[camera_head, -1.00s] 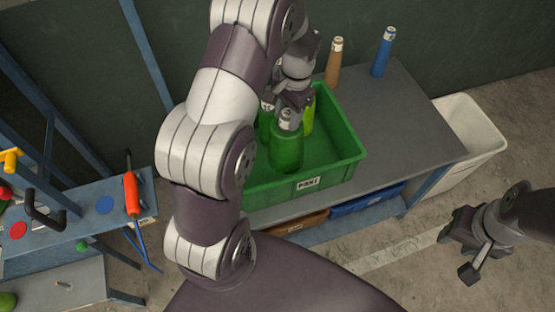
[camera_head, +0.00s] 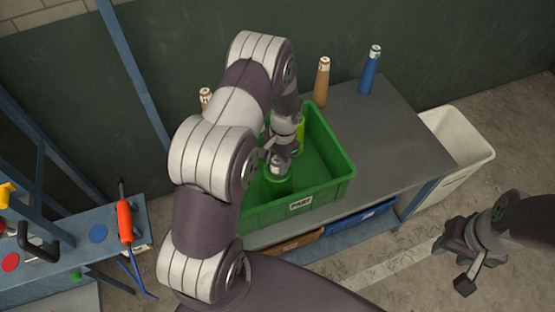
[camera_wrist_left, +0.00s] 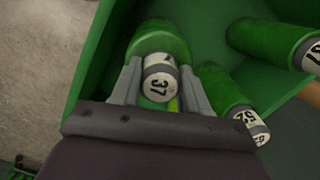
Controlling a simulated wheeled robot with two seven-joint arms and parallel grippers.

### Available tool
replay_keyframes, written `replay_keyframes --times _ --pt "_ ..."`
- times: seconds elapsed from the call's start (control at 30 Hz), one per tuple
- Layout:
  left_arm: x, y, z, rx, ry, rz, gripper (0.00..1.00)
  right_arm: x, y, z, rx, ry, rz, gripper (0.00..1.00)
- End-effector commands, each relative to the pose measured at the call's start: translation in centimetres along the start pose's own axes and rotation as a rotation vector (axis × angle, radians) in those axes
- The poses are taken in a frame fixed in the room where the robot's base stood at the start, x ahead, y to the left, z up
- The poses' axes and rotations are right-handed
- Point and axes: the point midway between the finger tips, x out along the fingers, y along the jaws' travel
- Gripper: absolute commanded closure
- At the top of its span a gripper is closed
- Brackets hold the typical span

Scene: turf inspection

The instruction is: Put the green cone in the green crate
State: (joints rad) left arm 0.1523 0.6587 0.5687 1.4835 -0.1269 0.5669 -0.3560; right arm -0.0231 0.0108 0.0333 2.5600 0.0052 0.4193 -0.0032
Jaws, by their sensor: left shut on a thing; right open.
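My left gripper (camera_head: 279,150) is shut on the label end of a green cone (camera_head: 277,185), above the front left part of the green crate (camera_head: 341,182). In the left wrist view, the cone (camera_wrist_left: 158,42) has a white label reading 37 between the fingers (camera_wrist_left: 160,88). I cannot tell whether its base touches the crate floor. Two other green cones (camera_wrist_left: 262,38) (camera_wrist_left: 220,88) show in the wrist view. A yellow-green cone (camera_head: 300,128) stands behind the arm in the head view. My right gripper (camera_head: 464,262) is open and empty at the right.
The crate stands on a grey table (camera_head: 385,130). A white bin (camera_head: 458,150) is at the right. A blue bench (camera_head: 75,250) with tools is at the left.

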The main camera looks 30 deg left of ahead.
Motion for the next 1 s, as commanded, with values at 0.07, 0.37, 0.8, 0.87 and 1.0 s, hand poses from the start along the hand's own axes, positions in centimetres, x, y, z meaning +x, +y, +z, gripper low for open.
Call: replay_keyframes --times 0.07,0.37,0.8,0.87,1.0 --pt "0.1 0.0 -0.1 0.0 0.001 -0.001 1.0 0.2 0.0 0.0 0.0 0.0 0.0 0.57" --pt "0.2 0.0 0.0 0.0 0.0 0.0 0.3 0.2 0.0 0.0 0.0 0.0 0.0 0.57" --pt "-6.0 -0.1 -0.2 -0.001 0.006 -0.003 0.3 2.1 0.0 0.3 0.0 0.0 0.0 0.57" --pt "-7.6 -0.1 -0.1 0.0 0.005 -0.003 0.3 2.5 0.0 0.3 0.0 0.0 0.0 0.57" --pt "-10.5 0.0 -0.1 -0.001 0.003 -0.001 0.3 3.0 0.0 0.4 0.0 0.0 0.0 0.57"
